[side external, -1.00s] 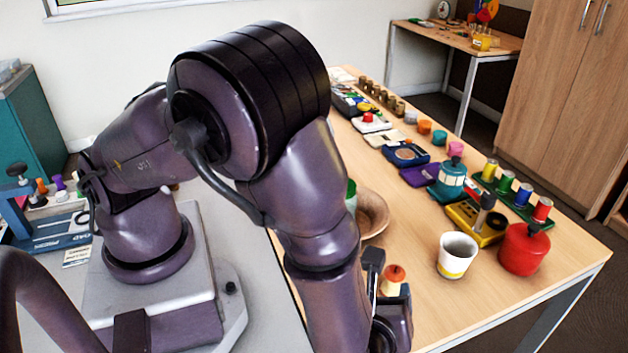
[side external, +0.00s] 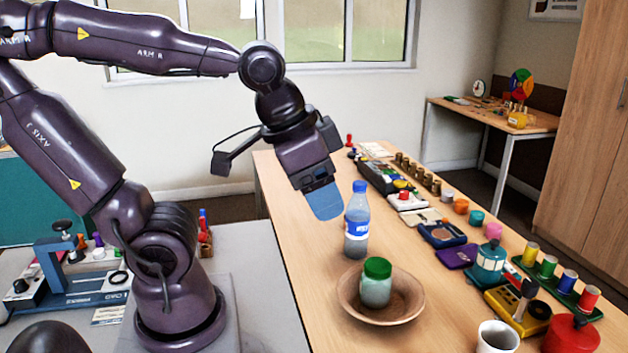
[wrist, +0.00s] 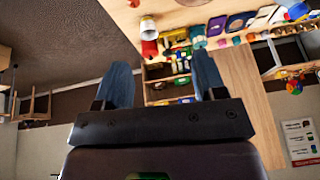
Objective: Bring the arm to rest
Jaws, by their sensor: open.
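My arm is raised and reaches over the wooden table. My gripper (side external: 325,202) hangs above the table in the side view, with blue fingers, close to the left of a blue-capped bottle (side external: 356,225) in the picture. I cannot tell whether they touch. In the wrist view my gripper (wrist: 162,80) shows two blue fingers wide apart with nothing held between them. A shelf of small items shows behind them.
A wooden bowl (side external: 350,312) holds a green-lidded jar (side external: 376,288). A white cup (side external: 497,338), a red pot (side external: 572,336) and a teal lantern-like object (side external: 487,265) stand to the right. Several small items line the far edge. The table's left strip is clear.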

